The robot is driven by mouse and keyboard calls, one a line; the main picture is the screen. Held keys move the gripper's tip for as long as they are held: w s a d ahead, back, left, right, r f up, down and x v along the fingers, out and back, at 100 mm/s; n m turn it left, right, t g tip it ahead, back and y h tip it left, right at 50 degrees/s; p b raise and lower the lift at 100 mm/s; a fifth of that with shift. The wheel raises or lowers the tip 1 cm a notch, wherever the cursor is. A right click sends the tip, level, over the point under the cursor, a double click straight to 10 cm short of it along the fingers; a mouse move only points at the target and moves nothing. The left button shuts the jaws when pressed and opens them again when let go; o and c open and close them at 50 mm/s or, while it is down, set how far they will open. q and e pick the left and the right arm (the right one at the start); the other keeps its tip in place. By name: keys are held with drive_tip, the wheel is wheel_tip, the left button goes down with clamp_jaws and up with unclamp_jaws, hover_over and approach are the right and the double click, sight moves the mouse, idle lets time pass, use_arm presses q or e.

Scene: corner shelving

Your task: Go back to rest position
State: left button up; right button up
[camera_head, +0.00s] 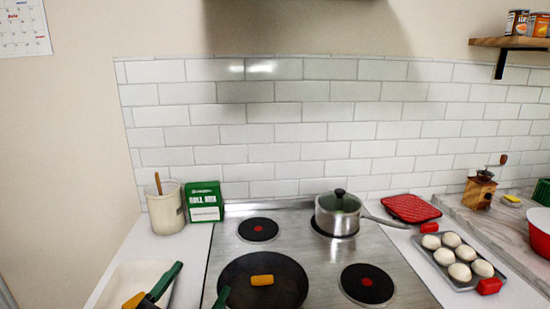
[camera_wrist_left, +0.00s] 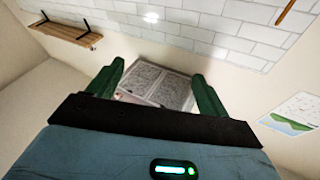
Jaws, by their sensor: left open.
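My left gripper (camera_head: 197,280) is at the bottom left of the head view, low over the counter's front and the stove's left edge. Its green fingers stand apart, with nothing between them. In the left wrist view, the open fingers (camera_wrist_left: 154,80) show at both sides, with the dark gripper body below. Beyond them lies a pale, framed, two-part flat thing that I cannot name. My right gripper shows in neither view.
A black pan (camera_head: 290,288) with an orange piece (camera_head: 262,280) is close right of my left gripper. A steel pot (camera_head: 338,220) stands on a back burner. A tray of white buns (camera_head: 459,271), a crock (camera_head: 165,208) and a green box (camera_head: 204,205) flank the stove.

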use_arm(q)
drive_tip(key=a+f+n+g+y, duration=0.1)
drive_tip(key=f+y, duration=0.1)
drive_tip(key=f, duration=0.1)
drive_tip(key=s+a+f+n+g+y, duration=0.1)
drive_tip(key=a+f+y, duration=0.1)
drive_tip(key=f, duration=0.1)
drive_tip(key=s+a+f+n+g+y, duration=0.1)
drive_tip(key=f+n, duration=0.1)
drive_tip(key=f, duration=0.1)
drive_tip(key=shift+a+f+y, duration=0.15)
drive_tip(key=shift+a+y, duration=0.2)
drive_tip(key=shift+y, duration=0.05)
drive_tip(key=s+a+f+n+g+y, duration=0.1)
drive_tip(key=s+a+f+g, duration=0.1)
drive_tip(key=s+f+g, duration=0.75)
drive_tip(key=s+a+f+n+g+y, duration=0.1)
drive_tip(key=s+a+f+g, duration=0.3)
drive_tip(key=s+f, duration=0.9)
drive_tip(key=w+d+f+t+h, duration=0.1)
drive_tip(key=w+d+f+t, duration=0.2)
drive_tip(key=f+t, duration=0.3)
drive_tip(key=shift+d+f+m+t, duration=0.3)
drive_tip(key=shift+d+f+t, duration=0.05)
drive_tip(key=shift+f, duration=0.2)
